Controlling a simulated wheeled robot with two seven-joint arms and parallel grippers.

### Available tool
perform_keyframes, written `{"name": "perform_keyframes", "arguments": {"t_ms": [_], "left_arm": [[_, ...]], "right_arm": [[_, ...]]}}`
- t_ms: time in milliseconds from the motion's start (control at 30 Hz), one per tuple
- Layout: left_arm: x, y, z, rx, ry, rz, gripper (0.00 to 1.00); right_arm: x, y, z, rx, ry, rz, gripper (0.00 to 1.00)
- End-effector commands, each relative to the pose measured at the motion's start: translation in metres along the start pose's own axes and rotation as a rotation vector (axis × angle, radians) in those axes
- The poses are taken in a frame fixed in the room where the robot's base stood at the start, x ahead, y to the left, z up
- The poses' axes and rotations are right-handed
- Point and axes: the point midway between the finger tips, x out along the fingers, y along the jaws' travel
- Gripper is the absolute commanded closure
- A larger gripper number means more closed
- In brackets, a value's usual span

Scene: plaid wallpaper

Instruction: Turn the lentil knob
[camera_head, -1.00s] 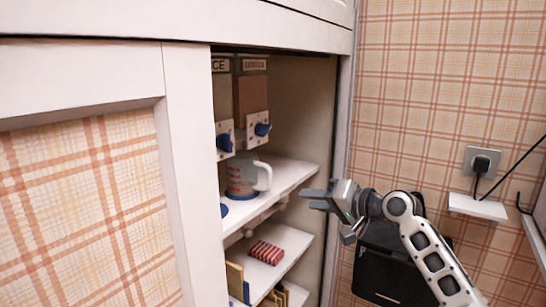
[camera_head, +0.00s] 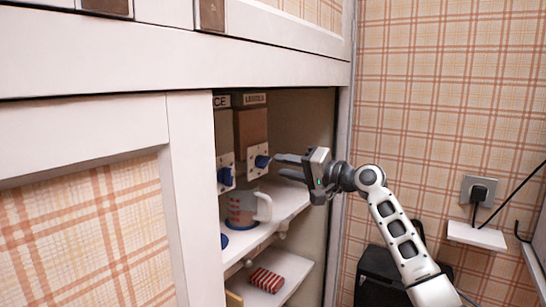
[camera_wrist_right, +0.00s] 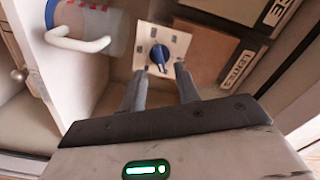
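The lentil knob (camera_head: 262,161) is blue on a white plate, below the brown lentil dispenser (camera_head: 251,127) in the open cupboard. In the right wrist view the knob (camera_wrist_right: 159,54) sits just beyond the fingertips, with the lentil label at the upper right. My right gripper (camera_head: 280,166) is open in front of the knob. Its two fingers (camera_wrist_right: 160,76) are spread, one toward each side of the knob's lower end, and I cannot tell whether they touch it. My left gripper is not in view.
A second blue knob (camera_head: 225,176) is left of the lentil one. A measuring cup (camera_head: 242,207) with a white handle stands on the shelf below. A red striped packet (camera_head: 266,280) lies lower. The cupboard's right side frame (camera_head: 343,130) is close to my right wrist.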

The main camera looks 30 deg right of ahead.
Motion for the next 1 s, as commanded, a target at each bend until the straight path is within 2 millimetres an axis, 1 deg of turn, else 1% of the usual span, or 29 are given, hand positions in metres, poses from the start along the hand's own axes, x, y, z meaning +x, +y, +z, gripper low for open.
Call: {"name": "perform_keyframes", "arguments": {"t_ms": [33,100,233,400,633,667,700,767,1000], "left_arm": [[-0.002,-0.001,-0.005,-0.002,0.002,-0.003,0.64],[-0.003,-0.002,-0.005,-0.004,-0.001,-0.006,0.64],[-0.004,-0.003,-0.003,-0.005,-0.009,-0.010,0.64],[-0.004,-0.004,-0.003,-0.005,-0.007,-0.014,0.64],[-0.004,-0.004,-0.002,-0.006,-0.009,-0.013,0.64],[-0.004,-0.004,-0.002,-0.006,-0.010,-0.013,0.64],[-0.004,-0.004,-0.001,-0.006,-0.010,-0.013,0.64],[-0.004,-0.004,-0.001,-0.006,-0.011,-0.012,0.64],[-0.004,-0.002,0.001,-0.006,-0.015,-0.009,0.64]], "right_arm": [[0.010,-0.003,-0.002,0.003,0.000,-0.002,0.68],[0.021,-0.003,-0.001,0.003,-0.001,-0.002,0.68],[0.035,-0.002,-0.001,0.001,0.000,-0.001,0.68],[0.042,0.000,0.001,-0.001,-0.001,0.001,0.68],[0.042,0.001,0.001,-0.001,-0.001,0.001,0.68],[0.042,0.001,0.001,-0.001,-0.001,0.001,0.74],[0.042,0.001,0.001,-0.001,-0.001,0.001,0.85],[0.042,0.001,0.001,-0.001,-0.001,0.001,1.00],[0.042,0.001,0.001,-0.005,-0.001,0.001,1.00]]}}
